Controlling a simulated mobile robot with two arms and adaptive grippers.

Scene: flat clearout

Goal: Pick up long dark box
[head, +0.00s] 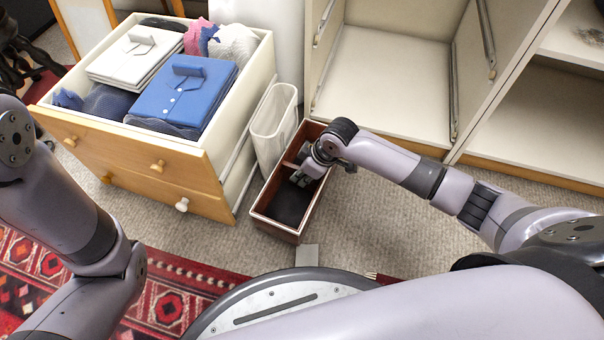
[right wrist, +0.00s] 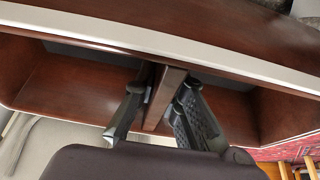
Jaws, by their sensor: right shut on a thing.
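The long dark box (head: 277,228) is a reddish-brown open box with a light rim and a dark lining. It stands on the carpet in the middle of the head view. My right gripper (head: 307,176) reaches down into it. In the right wrist view, the fingers (right wrist: 163,105) are shut on the box's central divider (right wrist: 165,97), one on each side, and the box's long wall (right wrist: 150,55) runs across the picture. My left arm shows at the left of the head view, but its gripper is out of view.
A white bin (head: 272,128) stands just left of the box. An open drawer (head: 190,165) with folded clothes is further left. An open cabinet (head: 385,80) stands behind. A red patterned rug (head: 170,300) lies in front; carpet to the right is clear.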

